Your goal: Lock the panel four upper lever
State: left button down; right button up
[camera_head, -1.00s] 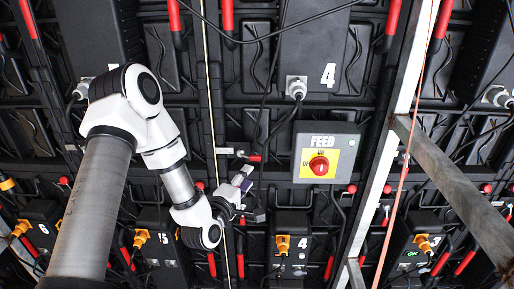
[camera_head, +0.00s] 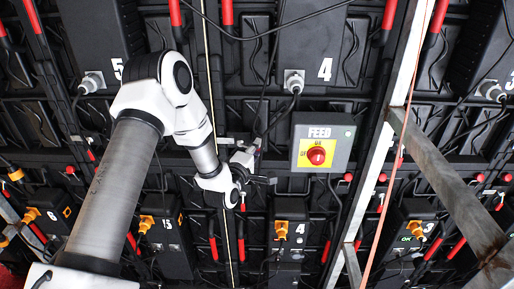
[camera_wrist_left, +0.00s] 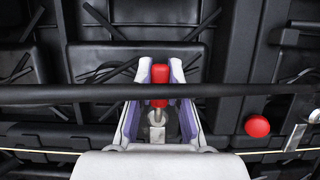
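The lever has a red handle (camera_wrist_left: 160,74) and a metal stem and shows in the middle of the left wrist view. My left gripper (camera_wrist_left: 161,78) is around the handle, one finger on each side, with narrow gaps apparently showing. Whether either finger touches it is hard to tell. A dark cable (camera_wrist_left: 60,94) crosses in front of the handle and fingers. In the head view my left gripper (camera_head: 249,153) is left of the FEED box, below the panel marked 4 (camera_head: 324,69), and the lever there is largely hidden. My right gripper is not in view.
The grey FEED box (camera_head: 320,132) with a red knob is close right of my left gripper. A metal beam (camera_head: 385,150) stands farther right. Thin cables hang across the panels. A red round knob (camera_wrist_left: 257,126) is right of the fingers.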

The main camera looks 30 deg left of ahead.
pick_arm(q)
jog(key=shift+f, duration=0.1)
dwell(0.3)
jog(key=s+a+f+m+g+y+p, duration=0.2)
jog(key=a+f+m+g+y, duration=0.2)
jog(key=m, duration=0.9)
jog(key=shift+s+a+f+g, duration=0.2)
jog(key=shift+s+f+g, duration=0.1)
jog(key=shift+g, duration=0.8)
jog(key=c, duration=1.1)
grip_release()
